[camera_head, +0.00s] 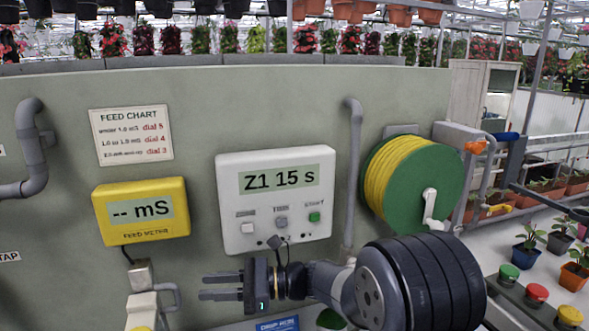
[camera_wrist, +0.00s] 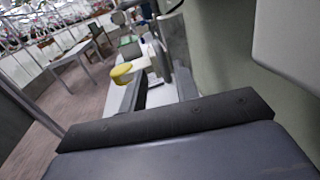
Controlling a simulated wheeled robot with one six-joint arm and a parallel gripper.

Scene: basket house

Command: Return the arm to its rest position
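My gripper (camera_head: 203,288) is stretched out to the left in the head view, in front of the wall and below the white controller box (camera_head: 274,205). Its two dark fingers are apart, with nothing between them. In the wrist view the fingers of my gripper (camera_wrist: 162,92) also stand apart and empty. My arm comes in from the lower right of the head view.
A yellow feed meter (camera_head: 141,211) hangs left of the controller. A green hose reel (camera_head: 414,185) with yellow hose is on the right. Colored buttons (camera_head: 537,293) and small pots line the right bench. Pipes run up the wall. A grey-white fixture (camera_head: 141,300) stands left of my gripper.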

